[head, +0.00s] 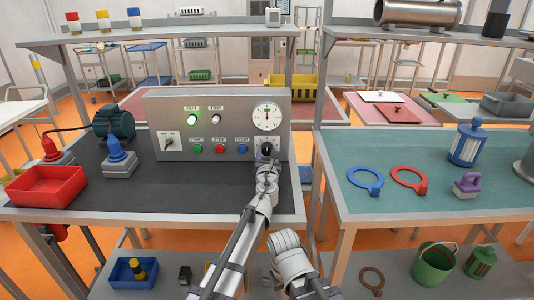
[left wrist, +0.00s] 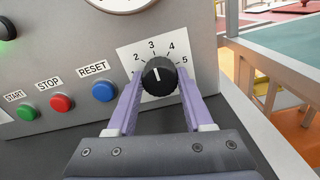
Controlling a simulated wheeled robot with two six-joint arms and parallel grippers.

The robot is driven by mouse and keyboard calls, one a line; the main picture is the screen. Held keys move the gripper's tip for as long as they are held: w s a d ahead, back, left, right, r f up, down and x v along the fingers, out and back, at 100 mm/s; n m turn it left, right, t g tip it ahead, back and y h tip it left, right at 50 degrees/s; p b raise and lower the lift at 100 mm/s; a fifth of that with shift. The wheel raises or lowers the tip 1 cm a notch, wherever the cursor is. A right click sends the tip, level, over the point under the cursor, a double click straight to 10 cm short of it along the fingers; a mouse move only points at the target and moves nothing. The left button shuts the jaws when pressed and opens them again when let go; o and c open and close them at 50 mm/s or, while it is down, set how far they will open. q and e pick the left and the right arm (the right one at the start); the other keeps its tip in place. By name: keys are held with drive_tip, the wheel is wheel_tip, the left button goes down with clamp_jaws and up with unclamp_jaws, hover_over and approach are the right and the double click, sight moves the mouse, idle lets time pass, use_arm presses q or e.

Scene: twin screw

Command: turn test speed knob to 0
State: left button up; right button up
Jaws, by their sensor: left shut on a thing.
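The test speed knob (left wrist: 158,75) is a black ribbed dial on a white scale plate (left wrist: 128,56) at the lower right of the grey panel. Its white pointer line points up, close to the 3. The numbers 2 to 5 show; the low end of the scale is hidden behind a finger. My left gripper (left wrist: 158,88) has its two purple fingers on either side of the knob and is shut on it. In the head view my left gripper (head: 267,157) covers most of the knob. My right gripper's fingers are not visible.
The panel (head: 220,115) carries a gauge (head: 267,117), a lit green lamp (head: 193,119), and green, red and blue buttons just left of the knob. A red bin (head: 47,186) stands at the left of the bench. The dark bench top before the panel is mostly clear.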

use_arm(q)
clamp_jaws()
drive_tip(key=n, duration=0.4)
drive_tip(key=shift+n, duration=0.3)
drive_tip(key=n, duration=0.5)
drive_tip(key=shift+n, duration=0.3)
drive_tip(key=n, duration=0.3)
drive_tip(key=shift+n, duration=0.3)
drive_tip(key=n, duration=0.3)
drive_tip(key=shift+n, duration=0.3)
drive_tip(key=n, duration=0.6)
drive_tip(key=shift+n, duration=0.4)
